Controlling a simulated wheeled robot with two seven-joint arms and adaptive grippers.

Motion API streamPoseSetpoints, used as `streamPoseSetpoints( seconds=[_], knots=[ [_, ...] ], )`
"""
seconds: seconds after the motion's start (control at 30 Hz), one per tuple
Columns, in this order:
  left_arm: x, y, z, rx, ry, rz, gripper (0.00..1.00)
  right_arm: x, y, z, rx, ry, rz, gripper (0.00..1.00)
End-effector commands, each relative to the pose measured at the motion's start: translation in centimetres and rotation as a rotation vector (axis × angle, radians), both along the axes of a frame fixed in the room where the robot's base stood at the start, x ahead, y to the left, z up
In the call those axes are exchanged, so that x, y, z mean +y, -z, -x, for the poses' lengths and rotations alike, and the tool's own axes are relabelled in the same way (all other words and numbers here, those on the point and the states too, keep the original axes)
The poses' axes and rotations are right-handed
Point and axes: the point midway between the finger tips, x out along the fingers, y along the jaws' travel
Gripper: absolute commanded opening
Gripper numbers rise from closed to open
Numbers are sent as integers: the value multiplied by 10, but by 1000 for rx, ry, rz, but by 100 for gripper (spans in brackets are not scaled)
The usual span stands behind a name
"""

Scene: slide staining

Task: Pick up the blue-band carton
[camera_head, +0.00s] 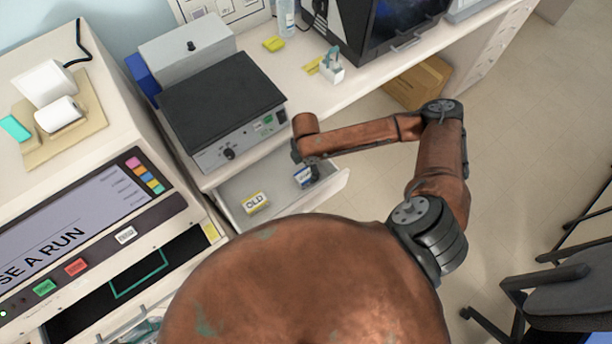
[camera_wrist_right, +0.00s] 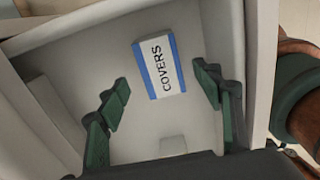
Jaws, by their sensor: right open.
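The blue-band carton (camera_wrist_right: 159,66) is a small white box marked COVERS with blue bands along two edges. It lies in the open drawer (camera_head: 285,190). It also shows in the head view (camera_head: 302,177), partly hidden by my right gripper (camera_head: 311,171). In the wrist view my right gripper (camera_wrist_right: 164,86) is open and empty, one finger to each side of the carton's near end. The fingers look apart from the carton, which sits beyond the tips. My left gripper is not in view.
A yellow-band carton marked OLD (camera_head: 255,203) lies in the same drawer. The drawer walls (camera_wrist_right: 238,50) stand close around my right gripper. A black-topped instrument (camera_head: 222,100) is on the bench above. A chair (camera_head: 560,290) stands at the right.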

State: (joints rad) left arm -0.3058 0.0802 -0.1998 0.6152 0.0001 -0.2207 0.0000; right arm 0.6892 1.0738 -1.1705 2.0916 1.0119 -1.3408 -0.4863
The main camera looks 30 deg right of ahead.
Motion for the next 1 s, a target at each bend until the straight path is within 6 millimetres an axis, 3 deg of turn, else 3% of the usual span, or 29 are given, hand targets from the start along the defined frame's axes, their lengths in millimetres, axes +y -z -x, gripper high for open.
streamPoseSetpoints(
  seconds=[0.4,0.67,1.0],
  knots=[
    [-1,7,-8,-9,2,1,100,-3,50,2,1,3,1,60],
    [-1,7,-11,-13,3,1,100,-3,54,2,-1,3,1,60],
    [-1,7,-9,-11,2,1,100,-3,54,2,-1,3,1,37]
  ],
)
